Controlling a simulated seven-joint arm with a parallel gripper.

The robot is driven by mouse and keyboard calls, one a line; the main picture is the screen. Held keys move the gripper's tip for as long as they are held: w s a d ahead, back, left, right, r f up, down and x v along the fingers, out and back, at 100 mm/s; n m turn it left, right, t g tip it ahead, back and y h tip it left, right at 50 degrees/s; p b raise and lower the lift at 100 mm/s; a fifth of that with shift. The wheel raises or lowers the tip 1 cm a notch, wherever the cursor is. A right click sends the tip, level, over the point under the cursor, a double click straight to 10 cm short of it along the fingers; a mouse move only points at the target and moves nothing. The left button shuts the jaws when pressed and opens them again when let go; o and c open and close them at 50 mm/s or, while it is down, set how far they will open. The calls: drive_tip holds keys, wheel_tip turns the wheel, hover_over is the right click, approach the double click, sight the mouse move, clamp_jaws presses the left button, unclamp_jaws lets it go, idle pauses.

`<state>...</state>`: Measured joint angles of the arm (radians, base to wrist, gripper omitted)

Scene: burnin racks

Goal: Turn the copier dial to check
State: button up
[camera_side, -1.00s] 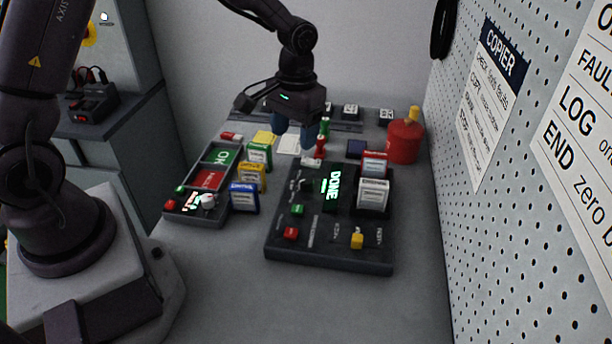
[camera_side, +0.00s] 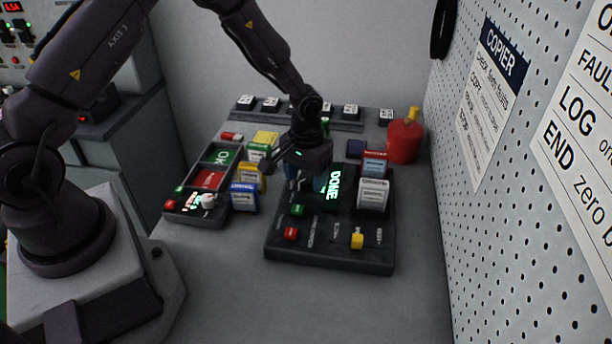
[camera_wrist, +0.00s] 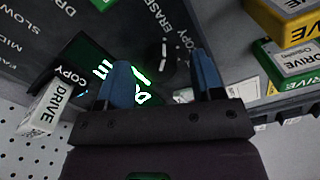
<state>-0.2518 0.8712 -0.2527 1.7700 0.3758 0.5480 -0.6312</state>
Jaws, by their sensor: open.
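The copier (camera_side: 330,258) is a dark sloped console with a green-lit display (camera_side: 332,187) reading DONE. My gripper (camera_wrist: 160,62) is open, its two blue fingertips over the upper-left part of the console; it also shows in the side view (camera_side: 303,182). The dial is hard to make out: in the wrist view a dark area with a thin white mark lies between the fingertips, near the labels COPY and ERASE. A CHECK label cannot be read there. In the side view my gripper hides that part of the console. Contact with the dial cannot be told.
Drives with a red (camera_side: 375,162) and a white label (camera_side: 373,195) stand in the console's right side. A tray (camera_side: 205,218) and several drives stand left; a red can (camera_side: 404,142) stands behind.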

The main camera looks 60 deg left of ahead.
drive_tip(key=shift+f, duration=0.25)
drive_tip(key=c, duration=0.9)
